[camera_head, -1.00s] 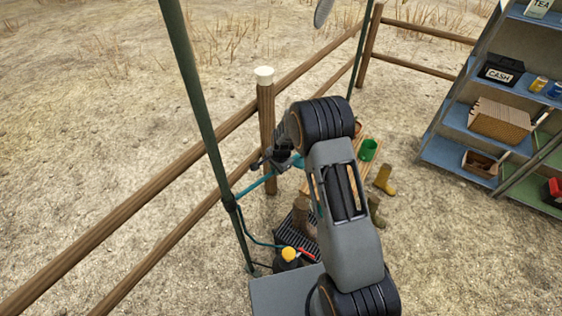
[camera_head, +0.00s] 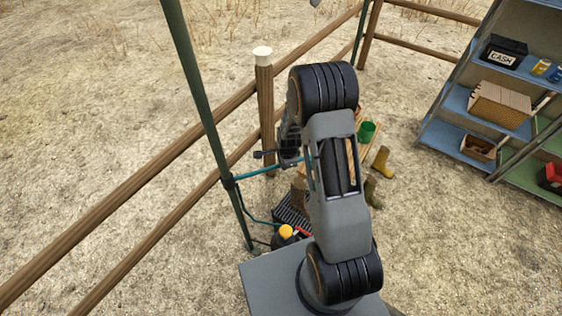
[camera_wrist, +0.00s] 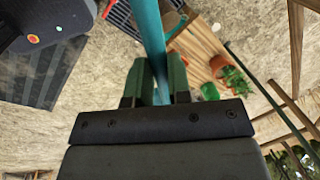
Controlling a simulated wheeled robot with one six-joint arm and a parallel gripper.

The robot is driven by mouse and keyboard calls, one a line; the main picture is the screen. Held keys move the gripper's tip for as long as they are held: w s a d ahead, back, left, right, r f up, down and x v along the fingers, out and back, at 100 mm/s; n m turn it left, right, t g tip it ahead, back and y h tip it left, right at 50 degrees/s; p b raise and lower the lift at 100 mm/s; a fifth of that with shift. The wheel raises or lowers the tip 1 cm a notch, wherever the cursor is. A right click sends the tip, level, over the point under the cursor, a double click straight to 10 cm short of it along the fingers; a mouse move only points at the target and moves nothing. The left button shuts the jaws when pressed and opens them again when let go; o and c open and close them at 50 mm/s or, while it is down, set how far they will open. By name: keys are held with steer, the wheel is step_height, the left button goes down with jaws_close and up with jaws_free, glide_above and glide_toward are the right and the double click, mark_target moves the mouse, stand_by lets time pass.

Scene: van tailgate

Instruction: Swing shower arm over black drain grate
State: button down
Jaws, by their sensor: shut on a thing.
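The teal shower arm (camera_head: 258,172) juts rightward from the green upright pole (camera_head: 222,170). It also shows in the wrist view (camera_wrist: 150,30), running down between my fingers. My gripper (camera_wrist: 157,78) is shut on it, one finger on each side. In the head view my gripper (camera_head: 288,152) is at the arm's right part, partly hidden by my own arm. The black drain grate (camera_head: 292,216) lies on the ground, lower and nearer. In the wrist view the grate (camera_wrist: 124,18) is at the top, left of the shower arm. The shower arm's far end is hidden in the head view.
A wooden fence with a white-capped post (camera_head: 265,110) stands behind the pole. A yellow-topped container (camera_head: 285,233) sits near the grate. Shelves (camera_head: 490,110) stand further right.

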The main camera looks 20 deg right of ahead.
steer(key=c, duration=1.1)
jaws_free()
steer(key=shift+o, duration=0.2)
steer(key=shift+r, duration=0.1)
step_height(320, 180, up, 13)
steer(key=s+b, duration=0.1)
steer(key=s, duration=0.1)
steer(key=shift+s+r, duration=0.2)
steer(key=shift+s, duration=0.2)
